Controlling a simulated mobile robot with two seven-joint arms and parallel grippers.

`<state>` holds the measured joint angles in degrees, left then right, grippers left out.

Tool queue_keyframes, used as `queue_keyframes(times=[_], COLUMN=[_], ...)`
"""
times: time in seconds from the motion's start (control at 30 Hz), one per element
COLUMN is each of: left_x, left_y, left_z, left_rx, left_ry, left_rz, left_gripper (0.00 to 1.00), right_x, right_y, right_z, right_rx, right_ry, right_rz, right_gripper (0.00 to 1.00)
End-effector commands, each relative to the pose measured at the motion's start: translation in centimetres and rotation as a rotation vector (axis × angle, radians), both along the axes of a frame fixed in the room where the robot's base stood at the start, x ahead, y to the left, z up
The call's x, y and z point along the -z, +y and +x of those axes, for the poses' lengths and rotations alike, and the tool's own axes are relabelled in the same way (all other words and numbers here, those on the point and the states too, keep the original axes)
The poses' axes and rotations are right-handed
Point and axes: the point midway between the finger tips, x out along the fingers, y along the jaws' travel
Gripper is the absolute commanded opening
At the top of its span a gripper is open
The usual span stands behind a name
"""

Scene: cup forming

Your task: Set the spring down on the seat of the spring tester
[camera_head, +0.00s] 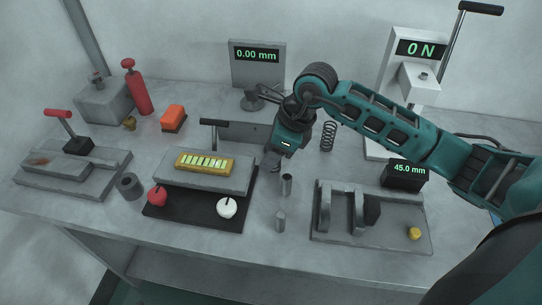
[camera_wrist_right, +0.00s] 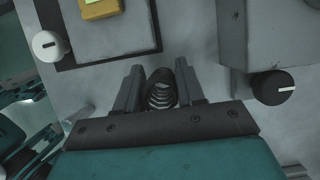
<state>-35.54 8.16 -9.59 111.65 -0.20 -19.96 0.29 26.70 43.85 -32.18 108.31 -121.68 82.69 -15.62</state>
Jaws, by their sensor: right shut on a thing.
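The spring (camera_wrist_right: 160,88) is a dark metal coil between the two fingers of my right gripper (camera_wrist_right: 158,92), which is shut on it. In the head view my right gripper (camera_head: 275,160) is over the middle of the bench, with only a little of the held coil showing below the fingers. The spring tester (camera_head: 401,100) is the pale stand at the back right, with a display reading 0 N and a black-handled lever. My right arm hides part of its lower body and seat. My left gripper is in neither view.
Another coil spring (camera_head: 327,137) stands upright between my gripper and the tester. A grey gauge fixture (camera_head: 372,232) reading 45.0 mm is front right. A grey plate with a yellow block (camera_head: 205,163) is left.

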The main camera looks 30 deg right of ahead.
Motion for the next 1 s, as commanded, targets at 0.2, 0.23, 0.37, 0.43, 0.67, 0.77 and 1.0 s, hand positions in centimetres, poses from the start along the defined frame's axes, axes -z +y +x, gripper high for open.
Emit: queue_keyframes(times=[0.2,0.23,0.37,0.43,0.67,0.77,1.0], left_x=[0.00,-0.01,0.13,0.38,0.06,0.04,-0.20], left_y=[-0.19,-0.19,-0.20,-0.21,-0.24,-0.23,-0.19], left_z=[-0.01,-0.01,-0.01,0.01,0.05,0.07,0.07], left_rx=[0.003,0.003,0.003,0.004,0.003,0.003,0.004], left_ry=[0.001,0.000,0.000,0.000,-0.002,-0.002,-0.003], left_rz=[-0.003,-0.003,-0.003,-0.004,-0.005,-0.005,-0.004], left_gripper=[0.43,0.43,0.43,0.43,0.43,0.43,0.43], right_x=[1.14,1.14,1.29,1.58,1.44,1.43,1.19], right_y=[-0.04,-0.04,-0.03,-0.04,-0.02,-0.03,-0.02], right_z=[0.01,0.01,0.00,0.00,-0.01,-0.01,-0.01], right_rx=[0.000,0.000,0.000,0.000,-0.001,-0.001,0.000], right_ry=[-0.002,-0.002,-0.002,-0.002,-0.001,-0.001,-0.001], right_rz=[-0.001,-0.001,-0.001,-0.001,-0.001,-0.001,-0.001], right_gripper=[0.10,0.10,0.10,0.10,0.58,0.64,0.64])
